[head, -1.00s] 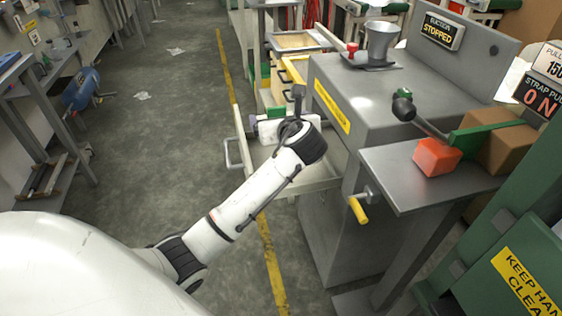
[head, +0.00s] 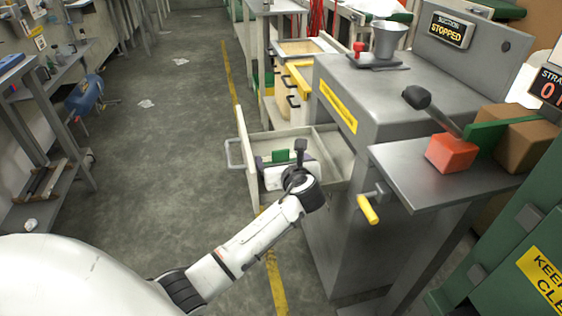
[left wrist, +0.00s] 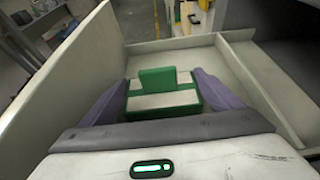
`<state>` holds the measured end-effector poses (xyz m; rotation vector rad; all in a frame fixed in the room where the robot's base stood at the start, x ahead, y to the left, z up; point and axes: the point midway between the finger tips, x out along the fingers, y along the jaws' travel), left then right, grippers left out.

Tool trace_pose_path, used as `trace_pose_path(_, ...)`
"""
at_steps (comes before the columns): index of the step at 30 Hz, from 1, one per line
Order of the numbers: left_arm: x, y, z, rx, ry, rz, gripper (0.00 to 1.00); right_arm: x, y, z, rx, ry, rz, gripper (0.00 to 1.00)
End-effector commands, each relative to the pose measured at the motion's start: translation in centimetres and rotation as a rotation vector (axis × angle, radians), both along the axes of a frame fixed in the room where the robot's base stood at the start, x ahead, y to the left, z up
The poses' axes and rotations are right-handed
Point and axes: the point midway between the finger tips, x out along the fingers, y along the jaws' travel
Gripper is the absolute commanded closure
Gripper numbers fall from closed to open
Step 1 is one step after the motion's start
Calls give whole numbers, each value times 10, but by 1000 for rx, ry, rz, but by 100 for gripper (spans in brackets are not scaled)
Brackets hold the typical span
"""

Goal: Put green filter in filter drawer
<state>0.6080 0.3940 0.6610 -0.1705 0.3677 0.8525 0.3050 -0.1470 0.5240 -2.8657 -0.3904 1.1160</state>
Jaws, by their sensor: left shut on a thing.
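The green filter (left wrist: 165,98), a green block with pale bands and an upright green tab, is between the two purple-grey fingers of my left gripper (left wrist: 163,86). My left gripper is shut on it. In the head view, the filter's green tab (head: 280,155) shows just beyond the left gripper (head: 282,163), which is partly hidden by my wrist. The filter drawer (head: 243,142) is pulled open, with a pale front panel and a handle on its left. The gripper and filter are down between the drawer walls (left wrist: 92,60). Whether the filter touches the drawer floor cannot be told. My right gripper is out of view.
The grey machine (head: 385,95) stands right of the drawer, with a yellow-handled crank (head: 367,208) on its side. A red block (head: 452,152) and a cardboard box (head: 515,140) are on the side table. More drawers (head: 298,80) stand behind. The floor at left is mostly clear.

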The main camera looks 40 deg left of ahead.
Motion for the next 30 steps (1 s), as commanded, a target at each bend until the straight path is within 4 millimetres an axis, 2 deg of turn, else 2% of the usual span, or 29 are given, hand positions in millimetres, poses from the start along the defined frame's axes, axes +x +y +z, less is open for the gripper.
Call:
trace_pose_path(7,0,0,-1,2,-1,0,39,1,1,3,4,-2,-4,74)
trace_pose_path(8,0,0,-2,1,-1,0,13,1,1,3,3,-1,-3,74)
trace_pose_path(10,0,0,-2,1,-1,0,1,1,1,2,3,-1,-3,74)
trace_pose_path(20,-1,-2,3,-1,-1,-1,0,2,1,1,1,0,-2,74)
trace_pose_path(30,-41,-49,31,-3,0,-4,0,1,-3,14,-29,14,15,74)
